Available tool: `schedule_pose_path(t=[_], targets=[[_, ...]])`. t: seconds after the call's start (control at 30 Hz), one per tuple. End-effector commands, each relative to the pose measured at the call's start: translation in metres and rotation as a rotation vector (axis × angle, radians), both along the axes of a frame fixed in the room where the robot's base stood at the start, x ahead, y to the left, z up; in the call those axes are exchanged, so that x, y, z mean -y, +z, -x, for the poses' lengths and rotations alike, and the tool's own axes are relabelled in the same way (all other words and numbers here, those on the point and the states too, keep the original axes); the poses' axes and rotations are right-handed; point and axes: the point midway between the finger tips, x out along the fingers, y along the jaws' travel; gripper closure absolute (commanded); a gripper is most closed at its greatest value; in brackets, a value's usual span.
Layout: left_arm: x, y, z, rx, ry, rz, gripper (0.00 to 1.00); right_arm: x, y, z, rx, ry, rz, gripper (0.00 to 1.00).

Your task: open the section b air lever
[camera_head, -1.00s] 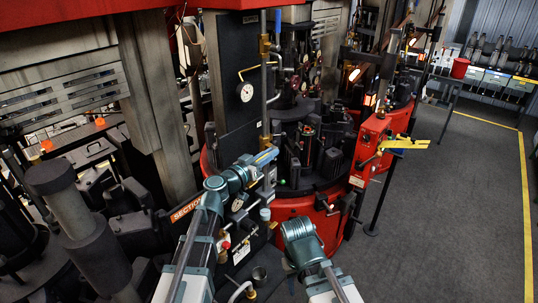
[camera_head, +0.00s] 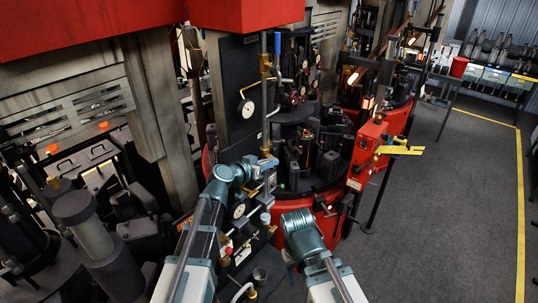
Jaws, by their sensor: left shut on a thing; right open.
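My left gripper (camera_head: 264,166) is at the front of the dark valve panel, below the round gauge (camera_head: 246,108) and beside the foot of the upright pipe. It is shut on a small lever-like part, mostly hidden by the jaws; I cannot read a label there. A blue handle (camera_head: 277,45) stands upright at the top of the pipe, well above the gripper. My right gripper (camera_head: 291,258) is lower, in front of the red machine base, open and apart from the panel. Its fingertips are hard to make out. The section sign is mostly hidden behind my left arm.
A red box with a yellow arm (camera_head: 400,150) juts out at the right. Several dark mould parts stand on the round red-rimmed machine (camera_head: 317,205). A dark cylinder (camera_head: 95,240) stands close at the left. The grey floor at the right is clear.

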Motion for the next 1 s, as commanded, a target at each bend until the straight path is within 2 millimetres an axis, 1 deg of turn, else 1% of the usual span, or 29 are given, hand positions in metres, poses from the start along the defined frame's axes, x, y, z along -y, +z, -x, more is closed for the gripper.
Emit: schedule_pose_path(t=[0.03, 0.1, 0.5, 0.53, 0.6, 0.7, 1.0], targets=[[0.0014, 0.0067, -0.0011, -0.017, -0.002, -0.009, 1.0, -0.0001, 0.0107, 0.0001, 0.0, -0.003, -0.001, 0.5], [0.0012, 0.0057, -0.0013, -0.035, -0.001, -0.021, 1.0, -0.0001, 0.0141, 0.0002, -0.001, -0.007, 0.0, 0.5], [0.0002, 0.0023, -0.0013, -0.051, 0.004, -0.032, 1.0, -0.0002, 0.0146, 0.0002, 0.001, -0.011, -0.001, 0.5], [0.0002, 0.0023, -0.0013, -0.051, 0.004, -0.032, 0.8, -0.0002, 0.0146, 0.0002, 0.001, -0.011, -0.001, 0.5], [0.0001, 0.0022, -0.0012, -0.05, 0.004, -0.033, 0.67, -0.0002, 0.0146, 0.0002, 0.001, -0.011, -0.001, 0.5], [0.0001, 0.0022, -0.0012, -0.05, 0.003, -0.032, 0.52, -0.0002, 0.0145, 0.0002, 0.001, -0.01, -0.001, 0.5], [-0.0004, 0.0025, -0.0002, -0.049, 0.003, -0.033, 0.52, -0.0002, 0.0149, 0.0002, 0.001, -0.011, -0.001, 0.5]])
